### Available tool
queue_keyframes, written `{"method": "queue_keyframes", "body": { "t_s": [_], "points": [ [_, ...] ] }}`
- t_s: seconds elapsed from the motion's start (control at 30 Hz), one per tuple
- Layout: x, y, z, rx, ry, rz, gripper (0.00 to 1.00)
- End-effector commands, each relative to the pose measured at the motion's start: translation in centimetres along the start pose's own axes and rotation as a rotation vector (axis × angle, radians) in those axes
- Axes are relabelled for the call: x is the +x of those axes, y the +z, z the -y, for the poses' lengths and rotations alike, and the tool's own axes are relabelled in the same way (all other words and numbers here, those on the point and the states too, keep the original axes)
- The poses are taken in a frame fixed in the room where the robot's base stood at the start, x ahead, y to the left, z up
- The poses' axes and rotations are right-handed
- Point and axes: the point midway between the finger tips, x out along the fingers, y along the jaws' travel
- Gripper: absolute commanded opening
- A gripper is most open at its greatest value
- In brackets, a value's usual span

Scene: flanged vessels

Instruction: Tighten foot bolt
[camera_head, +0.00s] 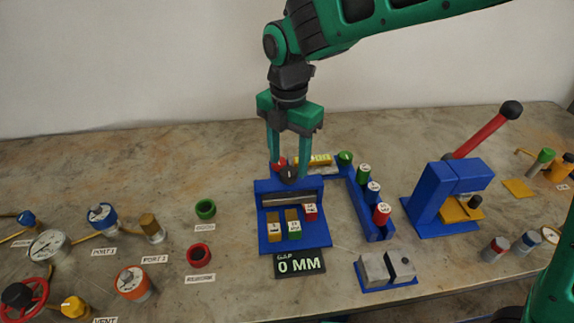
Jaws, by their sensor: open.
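My gripper (290,170) is open and points down at the back of a blue fixture (262,238). Its green fingers straddle a small dark knob-like part (289,176), with a red part (278,164) close to the left finger. I cannot tell whether the fingers touch either one. No part is labelled as the foot bolt, and I cannot tell which it is. The fixture holds a grey bar (290,199) and small numbered blocks, including a green one (294,230) and a red one (310,212). A gap display (300,263) in front reads 0 MM.
A blue rack (375,225) with coloured cylinders stands right of the fixture. A blue press (447,200) with a red lever (480,137) is further right. Grey blocks (374,270) sit in front. Gauges and valves crowd the left. The bench left of the fixture's back is clear.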

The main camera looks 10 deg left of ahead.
Motion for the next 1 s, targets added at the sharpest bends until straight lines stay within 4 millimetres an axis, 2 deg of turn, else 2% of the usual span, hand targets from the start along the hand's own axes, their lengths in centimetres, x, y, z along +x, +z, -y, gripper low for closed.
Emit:
{"method": "queue_keyframes", "body": {
  "t_s": [0.2,0.57,0.6,0.77,0.8,0.83,1.0],
  "points": [
    [2.4,0.0,0.1,0.001,-0.002,0.000,0.52],
    [2.9,0.0,0.0,0.001,0.000,0.000,0.52],
    [2.9,0.0,0.0,0.001,0.000,0.000,0.50],
    [2.9,0.0,0.0,0.001,0.000,0.000,0.12],
    [2.9,0.0,0.0,0.001,0.000,0.000,0.11],
    [2.9,-0.4,-0.8,0.000,0.000,0.000,0.11],
    [2.9,0.0,-0.1,0.011,0.003,0.000,0.12]
  ]
}}
